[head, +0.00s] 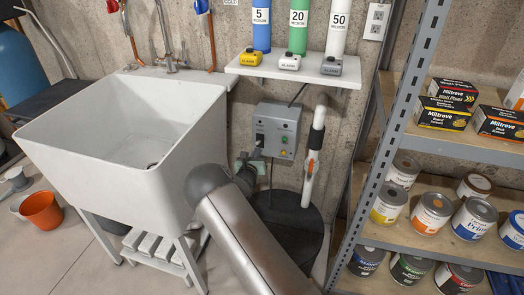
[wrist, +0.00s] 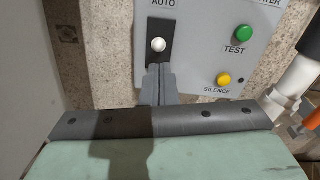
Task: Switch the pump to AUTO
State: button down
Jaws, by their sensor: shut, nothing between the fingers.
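The grey pump control box (head: 284,122) is fixed to the wall right of the sink. In the wrist view its face (wrist: 202,45) shows a black switch plate (wrist: 153,27) under the word AUTO. A switch with a white rounded tip (wrist: 158,45) stands on that plate; which way it is tilted I cannot tell. My gripper (head: 258,144) is in front of the box's lower left. In the wrist view its fingers (wrist: 158,69) are shut and empty, with tips just below the white switch tip. Whether they touch it is unclear.
A green TEST button (wrist: 244,33) and a yellow SILENCE button (wrist: 224,79) are right of the switch. A white pipe with an orange handle (head: 310,162) stands right of the box. The sink (head: 135,125) is left, a shelf with alarms (head: 300,74) above, metal shelving (head: 395,130) right.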

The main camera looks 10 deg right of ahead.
jog(key=r+p+v, duration=0.1)
jog(key=p+v, duration=0.4)
jog(key=v, duration=0.4)
jog(key=shift+s+r, duration=0.2)
jog(key=shift+s, duration=0.1)
jog(key=s+d+r+m+g+h+p, duration=0.5)
jog(key=s+d+r+m+g, duration=0.4)
jog(key=d+r+m, duration=0.5)
jog(key=s+d+r+m+g+p, duration=0.15)
jog(key=s+r+m+g, duration=0.35)
jog(key=s, duration=0.5)
jog(key=s+a+r+m+y+p, duration=0.1)
jog(key=s+a+r+m+y, duration=0.2)
jog(key=s, duration=0.5)
jog(key=s+a+r+m+g+y+p, duration=0.1)
jog(key=s+a+r+m+y, duration=0.3)
jog(key=s, duration=0.4)
jog(key=s+a+r+m+y+p, duration=0.3)
jog(key=s+r+m+y, duration=0.2)
jog(key=s+m, duration=0.2)
jog(key=shift+s+r+g, duration=0.3)
jog(key=shift+s+r, duration=0.05)
jog(key=shift+s, duration=0.35)
